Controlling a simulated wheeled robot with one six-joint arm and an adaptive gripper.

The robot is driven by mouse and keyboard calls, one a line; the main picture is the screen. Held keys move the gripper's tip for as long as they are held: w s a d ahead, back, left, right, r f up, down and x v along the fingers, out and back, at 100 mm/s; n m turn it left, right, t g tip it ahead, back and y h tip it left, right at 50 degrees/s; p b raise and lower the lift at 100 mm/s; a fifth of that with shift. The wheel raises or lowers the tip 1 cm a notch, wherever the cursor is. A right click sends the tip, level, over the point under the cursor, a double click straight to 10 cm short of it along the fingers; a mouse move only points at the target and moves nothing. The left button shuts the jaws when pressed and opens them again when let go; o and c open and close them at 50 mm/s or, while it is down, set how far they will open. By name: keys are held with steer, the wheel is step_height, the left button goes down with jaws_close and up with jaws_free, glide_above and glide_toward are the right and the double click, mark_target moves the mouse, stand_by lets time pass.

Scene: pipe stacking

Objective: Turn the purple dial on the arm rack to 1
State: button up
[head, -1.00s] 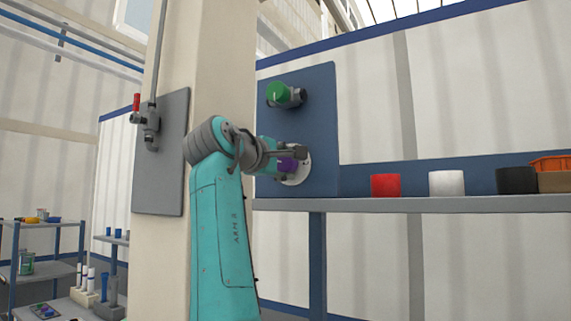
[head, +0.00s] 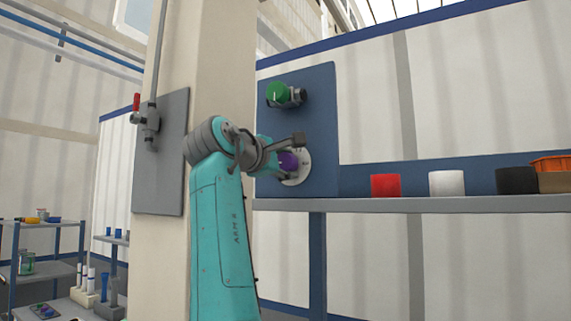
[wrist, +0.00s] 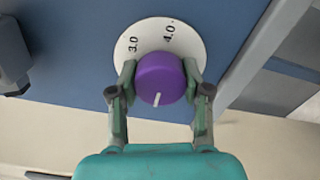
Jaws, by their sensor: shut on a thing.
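The purple dial (wrist: 160,78) sits on a round white scale plate (wrist: 185,35) in the wrist view. A white mark on its face points toward the bottom of that picture. The numbers 3.0 and 4.0 show on the plate's far side; the rest of the scale is hidden by the dial and my gripper. My gripper (wrist: 160,88) is shut on the dial, one finger on each side. In the head view the dial (head: 288,162) shows partly behind my gripper (head: 284,160), on the blue panel (head: 322,120).
A green knob (head: 278,93) is above the dial on the same panel. A shelf (head: 420,204) to the right holds a red cylinder (head: 385,186), a white one (head: 447,183) and a black one (head: 516,180). A red-handled valve (head: 147,125) is on a grey plate at left.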

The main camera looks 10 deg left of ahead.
steer(key=o, duration=1.2)
steer(key=shift+c, duration=0.2)
steer(key=shift+s, duration=0.1)
steer(key=v, duration=1.1)
steer(key=shift+s+a, duration=0.15)
steer(key=shift+s, duration=0.25)
steer(key=shift+f, duration=0.1)
